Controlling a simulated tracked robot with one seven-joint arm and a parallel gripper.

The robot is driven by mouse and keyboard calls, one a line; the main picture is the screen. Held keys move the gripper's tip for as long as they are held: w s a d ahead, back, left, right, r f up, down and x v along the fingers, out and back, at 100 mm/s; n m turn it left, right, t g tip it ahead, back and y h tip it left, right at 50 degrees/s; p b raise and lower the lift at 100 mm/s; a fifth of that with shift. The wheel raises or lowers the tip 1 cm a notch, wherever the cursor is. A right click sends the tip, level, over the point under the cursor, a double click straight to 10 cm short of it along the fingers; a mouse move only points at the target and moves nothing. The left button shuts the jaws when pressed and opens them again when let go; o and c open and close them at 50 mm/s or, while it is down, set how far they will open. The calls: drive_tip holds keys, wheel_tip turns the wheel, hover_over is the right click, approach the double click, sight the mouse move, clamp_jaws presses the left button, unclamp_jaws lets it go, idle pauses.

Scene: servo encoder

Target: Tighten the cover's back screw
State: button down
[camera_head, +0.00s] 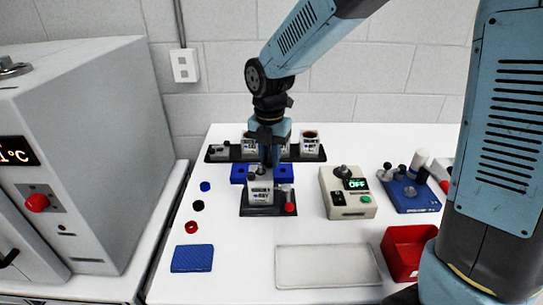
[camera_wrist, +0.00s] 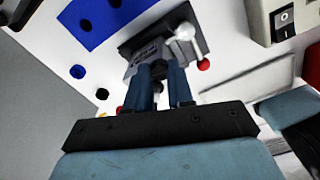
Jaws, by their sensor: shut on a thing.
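The servo unit (camera_head: 260,190), a pale box with a printed label, sits upright on a black base (camera_head: 258,211) near the middle of the table. A small dark knob shows on its top front. My gripper (camera_head: 266,160) points down at the back of the unit. In the wrist view my gripper (camera_wrist: 162,90) has its two blue-grey fingers close together around a small dark part, which appears to be the cover's back screw. The fingers hide most of it, and its seating in the cover cannot be seen. A lever with a red ball (camera_head: 290,208) stands beside the unit.
A black rack (camera_head: 219,154) with several similar units stands behind. A tester (camera_head: 340,208) reading OFF, a blue fixture (camera_head: 420,204) and a red bin (camera_head: 397,266) are to the right. A pale tray (camera_head: 325,266) and blue mat (camera_head: 192,259) lie in front.

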sight(270, 162)
drive_tip(key=m, duration=0.6)
drive_tip(key=shift+m, duration=0.3)
drive_tip(key=m, duration=0.7)
drive_tip(key=shift+a, duration=0.1)
idle(0.5)
drive_tip(key=c, duration=1)
unclamp_jaws()
drive_tip(key=shift+o, duration=0.2)
drive_tip(key=shift+r, duration=0.1)
wheel_tip(270, 162, up, 14)
drive_tip(key=shift+f, duration=0.25)
